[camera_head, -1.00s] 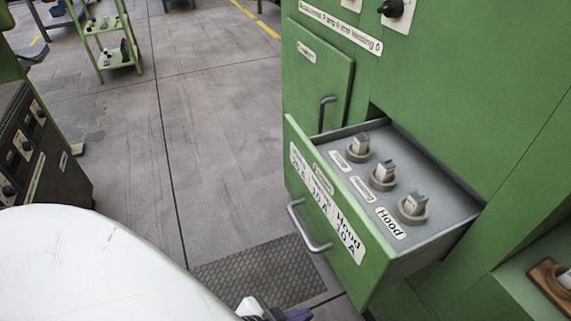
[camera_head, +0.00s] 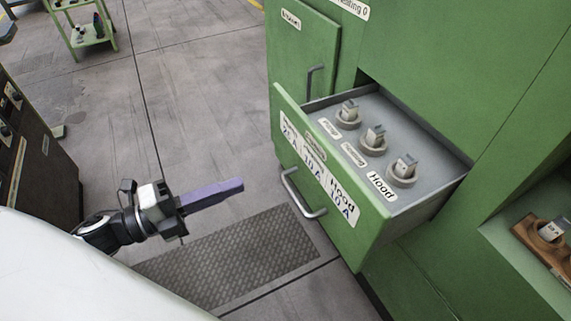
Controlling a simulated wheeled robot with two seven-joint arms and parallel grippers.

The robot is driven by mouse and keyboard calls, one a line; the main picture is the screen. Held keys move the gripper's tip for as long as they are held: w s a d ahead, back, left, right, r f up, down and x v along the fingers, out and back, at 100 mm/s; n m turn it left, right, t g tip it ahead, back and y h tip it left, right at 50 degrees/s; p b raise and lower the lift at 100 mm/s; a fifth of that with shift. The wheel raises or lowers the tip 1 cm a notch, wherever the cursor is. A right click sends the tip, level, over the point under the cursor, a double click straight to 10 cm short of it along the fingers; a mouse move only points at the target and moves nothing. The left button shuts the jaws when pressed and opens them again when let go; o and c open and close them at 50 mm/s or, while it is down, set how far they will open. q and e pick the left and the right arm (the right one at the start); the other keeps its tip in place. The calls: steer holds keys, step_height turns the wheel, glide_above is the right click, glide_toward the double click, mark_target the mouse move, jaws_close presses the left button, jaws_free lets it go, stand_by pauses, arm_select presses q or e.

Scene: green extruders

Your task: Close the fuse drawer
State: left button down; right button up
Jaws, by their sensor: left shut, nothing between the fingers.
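The fuse drawer (camera_head: 335,206) of the green cabinet stands pulled out. Its green front carries white labels, among them "Hood", and a grey bar handle (camera_head: 302,196). Three fuses (camera_head: 374,140) stand in round sockets on the grey inside panel. My left gripper (camera_head: 240,185) is shut and empty, its purple fingers pointing right toward the drawer front. It is to the left of the handle and apart from it. My right gripper is not in view.
The green cabinet (camera_head: 470,60) fills the right side. A closed door (camera_head: 305,45) with a handle is behind the drawer. A niche at lower right holds a fuse on a brown base (camera_head: 545,240). A dark control unit (camera_head: 35,150) stands left. The floor between is clear, with a ribbed mat (camera_head: 240,258).

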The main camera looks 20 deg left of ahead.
mark_target(301, 160)
arm_select(q)
steer(key=x, duration=1.2)
steer(key=shift+w+d, duration=0.25)
steer(key=shift+w, duration=0.1)
